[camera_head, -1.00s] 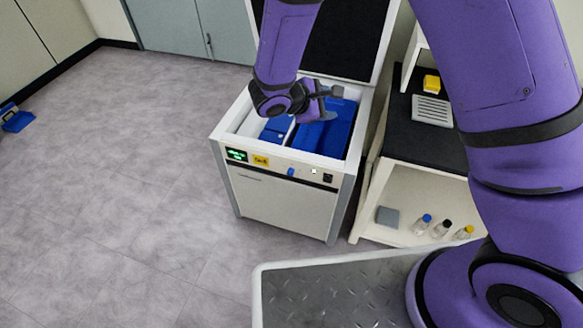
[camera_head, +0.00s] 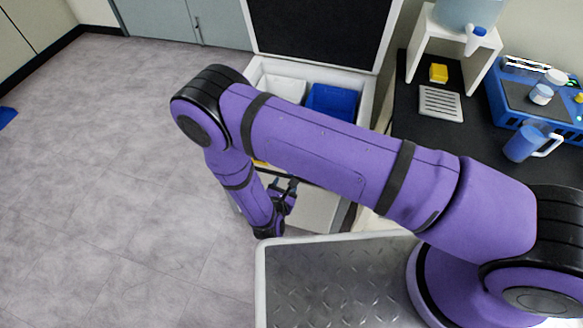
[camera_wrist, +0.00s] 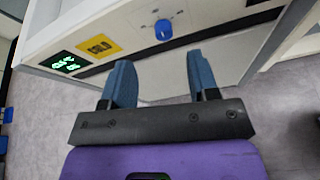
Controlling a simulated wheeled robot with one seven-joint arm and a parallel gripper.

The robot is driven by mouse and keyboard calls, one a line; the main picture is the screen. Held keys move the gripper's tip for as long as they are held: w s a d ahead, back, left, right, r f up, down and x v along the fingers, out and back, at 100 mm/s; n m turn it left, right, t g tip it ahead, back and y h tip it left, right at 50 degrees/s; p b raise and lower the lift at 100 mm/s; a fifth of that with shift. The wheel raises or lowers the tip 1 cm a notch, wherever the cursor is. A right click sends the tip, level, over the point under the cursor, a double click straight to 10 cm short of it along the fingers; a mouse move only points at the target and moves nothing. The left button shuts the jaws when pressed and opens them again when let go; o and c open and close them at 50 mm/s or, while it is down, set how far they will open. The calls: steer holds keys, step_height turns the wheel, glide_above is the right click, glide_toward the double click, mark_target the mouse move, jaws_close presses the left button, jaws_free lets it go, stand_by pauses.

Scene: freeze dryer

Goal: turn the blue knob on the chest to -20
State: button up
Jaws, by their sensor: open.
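The chest (camera_head: 367,103) stands open behind my arm in the head view, its front panel mostly hidden by the arm. In the wrist view the blue knob (camera_wrist: 163,29) is on the chest's front panel, above and between my two fingertips and apart from them. A green lit display (camera_wrist: 65,62) and a yellow label (camera_wrist: 99,46) are to its left on the panel. My gripper (camera_wrist: 160,68) is open and empty, its blue fingers pointing toward the panel. In the head view my gripper (camera_head: 286,196) is low in front of the chest, partly hidden.
Inside the chest are a blue bin (camera_head: 333,100) and a white bin (camera_head: 285,88). A black-topped bench (camera_head: 420,150) at the right bears a blue jug (camera_head: 524,143), a yellow block (camera_head: 438,72) and blue equipment (camera_head: 520,90).

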steer(key=shift+n+y, duration=0.3)
steer(key=x, duration=0.3)
steer(key=f+x, duration=0.1)
steer(key=x, duration=0.7)
steer(key=shift+s+f, duration=0.25)
steer(key=shift+s, duration=0.1)
steer(key=shift+c, duration=0.3)
steer(key=c, duration=0.9)
